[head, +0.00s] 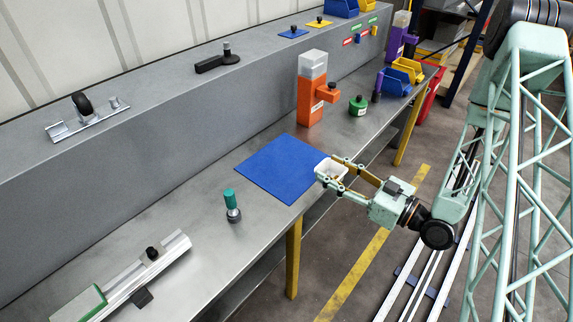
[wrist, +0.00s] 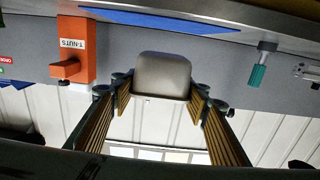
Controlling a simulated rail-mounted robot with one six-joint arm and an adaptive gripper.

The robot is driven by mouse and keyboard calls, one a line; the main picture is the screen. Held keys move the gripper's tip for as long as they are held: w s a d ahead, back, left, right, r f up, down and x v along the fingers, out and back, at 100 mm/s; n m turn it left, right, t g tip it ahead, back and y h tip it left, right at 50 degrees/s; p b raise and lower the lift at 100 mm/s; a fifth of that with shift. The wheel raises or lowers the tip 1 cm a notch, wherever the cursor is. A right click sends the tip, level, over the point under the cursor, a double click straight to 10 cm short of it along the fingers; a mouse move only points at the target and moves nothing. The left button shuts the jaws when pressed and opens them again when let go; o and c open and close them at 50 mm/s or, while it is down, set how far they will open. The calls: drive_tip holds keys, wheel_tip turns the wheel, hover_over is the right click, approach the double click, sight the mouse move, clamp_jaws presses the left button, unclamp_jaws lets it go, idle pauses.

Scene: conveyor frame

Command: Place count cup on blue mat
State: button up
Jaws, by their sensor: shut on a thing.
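The count cup (head: 331,169) is a small white cup, held between the fingertips of my gripper (head: 338,174). In the wrist view the cup (wrist: 162,76) looks grey, with a finger pressed on each side of my gripper (wrist: 160,98). The blue mat (head: 285,167) lies flat on the grey bench. The cup is at the mat's right corner near the bench's front edge; I cannot tell its height above the surface. The mat (wrist: 160,20) also shows as a blue strip at the top of the wrist view.
An orange dispenser (head: 312,92) stands behind the mat, with a green round item (head: 358,106) to its right. A teal-topped tool (head: 232,205) stands left of the mat. A rail fixture (head: 140,275) lies at the near left. The mat is bare.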

drive_tip(key=shift+w+a, duration=0.1)
drive_tip(key=shift+a, duration=0.05)
drive_tip(key=b, duration=0.1)
hover_over(293, 168)
drive_tip(key=shift+f, duration=0.75)
drive_tip(key=shift+f, duration=0.1)
idle(0.5)
drive_tip(key=shift+f+b, duration=0.4)
drive_tip(key=shift+f, duration=1.25)
drive_tip(key=shift+f, duration=0.2)
drive_tip(key=o, duration=0.9)
drive_tip(key=shift+r, duration=0.2)
drive_tip(key=shift+p+v, duration=0.45)
drive_tip(key=shift+v, duration=5.5)
